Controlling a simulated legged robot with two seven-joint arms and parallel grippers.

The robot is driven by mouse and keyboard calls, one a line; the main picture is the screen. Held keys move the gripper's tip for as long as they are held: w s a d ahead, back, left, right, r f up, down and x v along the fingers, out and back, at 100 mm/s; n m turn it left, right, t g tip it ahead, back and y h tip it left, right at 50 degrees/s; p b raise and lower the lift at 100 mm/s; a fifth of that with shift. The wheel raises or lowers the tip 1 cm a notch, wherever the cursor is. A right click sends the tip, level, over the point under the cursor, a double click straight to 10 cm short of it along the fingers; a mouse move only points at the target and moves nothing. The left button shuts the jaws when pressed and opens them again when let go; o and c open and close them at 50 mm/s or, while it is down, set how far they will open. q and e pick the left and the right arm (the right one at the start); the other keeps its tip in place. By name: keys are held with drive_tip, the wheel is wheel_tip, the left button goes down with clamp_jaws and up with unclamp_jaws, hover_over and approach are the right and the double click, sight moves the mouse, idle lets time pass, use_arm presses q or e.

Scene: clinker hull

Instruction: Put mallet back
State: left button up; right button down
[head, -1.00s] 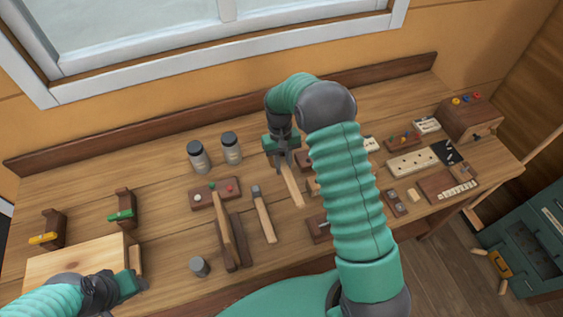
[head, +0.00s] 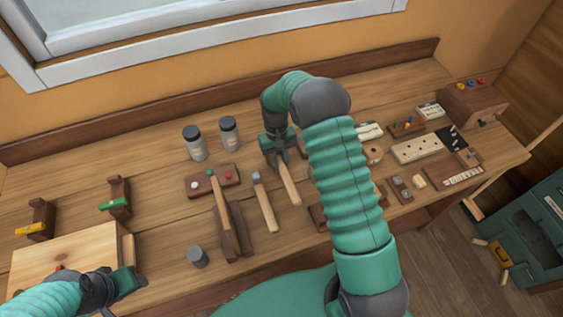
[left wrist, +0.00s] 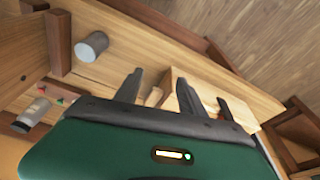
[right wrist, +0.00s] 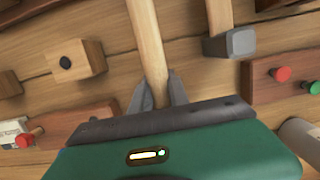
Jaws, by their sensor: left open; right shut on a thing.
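My right gripper (head: 280,153) is shut on a pale wooden handle (head: 289,186), which points toward the bench's front. In the right wrist view the handle (right wrist: 146,35) runs away from between the fingers (right wrist: 157,92). No mallet head shows on it, so I cannot tell if it is the mallet. A tool with a grey head (head: 257,178) and wooden handle lies just left of it. Another wooden handle (head: 221,210) rests on a dark wooden stand (head: 238,236). My left gripper (head: 138,283) is open beside a pale wooden block (head: 65,262).
Two lidded jars (head: 195,146) stand behind a dark rack with coloured knobs (head: 200,185). A grey cylinder (head: 198,257) stands near the front edge. Small boards and blocks (head: 418,148) crowd the right side. Bare bench shows at the left middle (head: 155,190).

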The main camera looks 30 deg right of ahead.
drive_tip(key=shift+a+f, duration=0.15)
drive_tip(key=shift+a, duration=0.1)
drive_tip(key=shift+d+f, duration=0.1)
drive_tip(key=shift+f, duration=0.05)
drive_tip(key=c, duration=1.5)
unclamp_jaws()
drive_tip(key=shift+d, duration=0.15)
drive_tip(key=o, duration=0.3)
drive_tip(key=shift+d, duration=0.25)
use_arm(q)
drive_tip(key=shift+d+f, duration=0.1)
drive_tip(key=shift+a, duration=0.2)
use_arm(e)
drive_tip(key=shift+a, duration=0.2)
drive_tip(key=shift+a, duration=0.1)
drive_tip(key=r+p, duration=0.6)
drive_tip(key=r, duration=0.2)
drive_tip(key=shift+d+r, duration=0.1)
drive_tip(key=shift+d, duration=0.1)
use_arm(q)
drive_tip(key=w+v, duration=0.1)
drive_tip(key=v, duration=0.5)
use_arm(e)
drive_tip(key=shift+s+a, duration=0.1)
